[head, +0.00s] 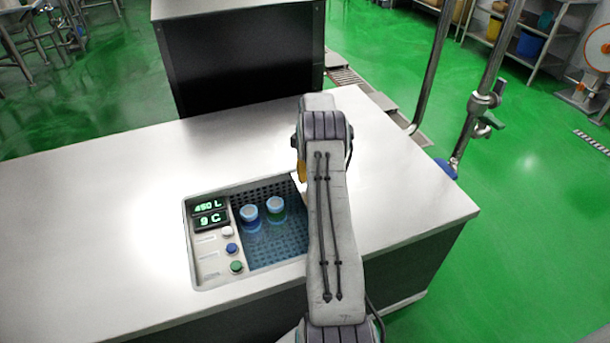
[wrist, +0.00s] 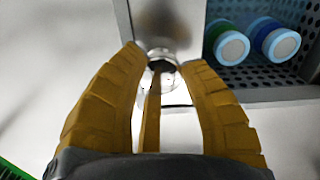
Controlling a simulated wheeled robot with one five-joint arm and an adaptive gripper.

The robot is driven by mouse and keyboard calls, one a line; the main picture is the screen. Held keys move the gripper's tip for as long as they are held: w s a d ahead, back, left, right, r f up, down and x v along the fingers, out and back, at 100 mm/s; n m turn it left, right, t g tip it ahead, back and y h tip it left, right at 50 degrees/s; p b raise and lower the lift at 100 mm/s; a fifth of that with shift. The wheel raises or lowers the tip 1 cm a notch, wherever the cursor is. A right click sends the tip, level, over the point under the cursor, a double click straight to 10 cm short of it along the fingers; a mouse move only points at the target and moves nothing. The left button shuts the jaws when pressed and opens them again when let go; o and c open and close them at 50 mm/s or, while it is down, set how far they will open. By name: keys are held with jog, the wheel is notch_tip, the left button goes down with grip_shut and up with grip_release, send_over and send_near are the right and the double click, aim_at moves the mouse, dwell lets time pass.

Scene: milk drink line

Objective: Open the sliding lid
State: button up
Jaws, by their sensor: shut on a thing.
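The sliding lid (wrist: 165,22) is a plain metal plate at the top of the wrist view, beside the open part of a recessed well. A round metal knob (wrist: 161,66) stands at its near edge. My gripper (wrist: 159,62) has its yellow fingers closed around the knob. In the head view, my arm hides the knob and most of the lid, and only a bit of yellow finger (head: 301,171) shows. The perforated well (head: 290,243) is at least partly open, left of my arm. How far the lid reaches under my arm cannot be told.
Two light-topped containers, one blue (head: 249,213) and one green (head: 275,205), stand in the well. A panel with green readouts (head: 208,212) and buttons lies left of it. The steel counter (head: 90,225) is otherwise clear. A dark cabinet (head: 240,65) stands behind.

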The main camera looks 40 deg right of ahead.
jog(key=shift+f, duration=0.1)
jog(key=o, duration=1.3)
notch_tip(320, 180, up, 12)
dwell(0.7)
